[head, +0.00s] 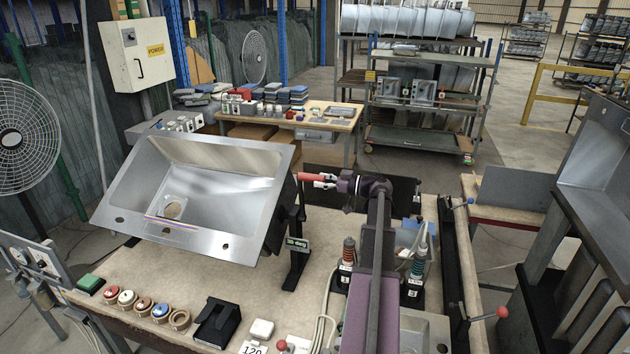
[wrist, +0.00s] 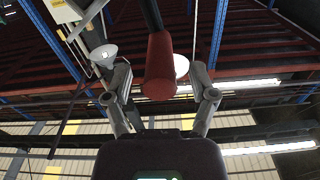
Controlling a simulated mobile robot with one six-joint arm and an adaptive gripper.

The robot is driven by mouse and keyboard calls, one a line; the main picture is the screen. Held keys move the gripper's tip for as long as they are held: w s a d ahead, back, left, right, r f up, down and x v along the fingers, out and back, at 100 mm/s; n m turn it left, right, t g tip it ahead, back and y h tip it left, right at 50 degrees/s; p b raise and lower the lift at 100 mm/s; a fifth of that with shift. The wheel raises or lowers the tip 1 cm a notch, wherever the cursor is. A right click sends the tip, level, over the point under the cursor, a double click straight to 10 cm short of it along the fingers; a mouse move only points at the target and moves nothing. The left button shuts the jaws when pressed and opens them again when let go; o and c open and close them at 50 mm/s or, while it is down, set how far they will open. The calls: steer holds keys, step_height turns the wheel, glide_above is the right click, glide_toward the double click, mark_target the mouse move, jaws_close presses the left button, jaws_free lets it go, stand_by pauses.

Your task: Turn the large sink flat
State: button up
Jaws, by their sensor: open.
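The large sink (head: 205,190) is a steel basin with a wide rim, tilted on a dark stand (head: 296,250) marked "30 deg". Its open side faces up and toward the front. A red handle (head: 308,177) sticks out at the stand's upper right. My gripper (head: 326,181) is at this handle's right end. In the wrist view the red handle (wrist: 160,68) lies between the two spread fingers of my gripper (wrist: 161,82), with visible space on both sides. The inner end of the handle is partly hidden.
The bench (head: 140,290) carries several tape rolls (head: 160,312), a black holder (head: 217,322) and a white block (head: 262,329) at its front. Another steel sink (head: 600,150) stands at the far right.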

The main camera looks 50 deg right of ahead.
steer(key=shift+x, duration=1.05)
jaws_close()
